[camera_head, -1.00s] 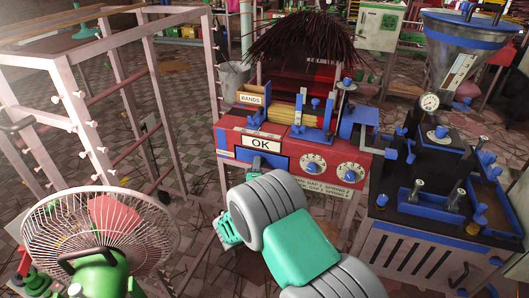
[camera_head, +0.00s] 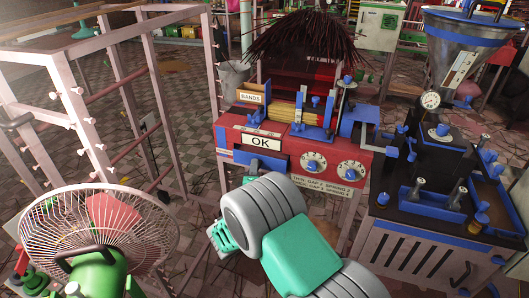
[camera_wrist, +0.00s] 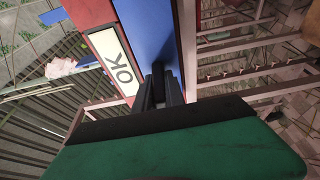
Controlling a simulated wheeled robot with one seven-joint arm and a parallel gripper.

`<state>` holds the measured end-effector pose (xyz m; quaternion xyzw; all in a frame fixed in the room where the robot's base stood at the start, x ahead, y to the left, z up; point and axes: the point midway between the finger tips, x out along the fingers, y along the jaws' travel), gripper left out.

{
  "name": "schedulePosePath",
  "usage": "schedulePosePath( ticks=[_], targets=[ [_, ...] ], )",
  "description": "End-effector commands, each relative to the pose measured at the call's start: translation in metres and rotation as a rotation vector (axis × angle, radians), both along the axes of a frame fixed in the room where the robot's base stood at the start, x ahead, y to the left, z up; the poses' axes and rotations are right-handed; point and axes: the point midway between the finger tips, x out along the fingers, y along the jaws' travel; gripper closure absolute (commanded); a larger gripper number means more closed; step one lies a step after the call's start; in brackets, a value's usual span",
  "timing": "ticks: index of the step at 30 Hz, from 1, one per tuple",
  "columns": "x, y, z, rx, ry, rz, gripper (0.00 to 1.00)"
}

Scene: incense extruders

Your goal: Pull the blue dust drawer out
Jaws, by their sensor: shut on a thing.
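The blue dust drawer (camera_head: 262,160) is at the front of the red machine (camera_head: 226,138), just below its white OK sign (camera_head: 261,142). In the wrist view the blue drawer front (camera_wrist: 150,32) runs beside the OK sign (camera_wrist: 112,66). My gripper (camera_wrist: 159,84) has its dark fingers close together at the blue front, shut on a narrow dark part there, which looks like the drawer's handle. In the head view my arm hides the fingertips and the handle. How far the drawer stands out is hard to tell.
A wire-caged fan (camera_head: 98,232) stands at front left, below a pale frame rack (camera_head: 75,110) with pegs. A dark-topped machine with a funnel (camera_head: 425,215) stands close on the right. Tiled floor shows between the rack and the red machine.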

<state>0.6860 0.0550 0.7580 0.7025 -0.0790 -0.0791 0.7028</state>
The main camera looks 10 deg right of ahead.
Motion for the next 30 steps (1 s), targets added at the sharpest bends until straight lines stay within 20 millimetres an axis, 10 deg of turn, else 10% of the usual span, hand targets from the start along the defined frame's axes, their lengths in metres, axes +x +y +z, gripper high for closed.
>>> schedulePosePath(
  ticks=[30],
  targets=[
    [-0.061,0.037,0.000,0.000,-0.001,0.003,1.00]
  ],
)
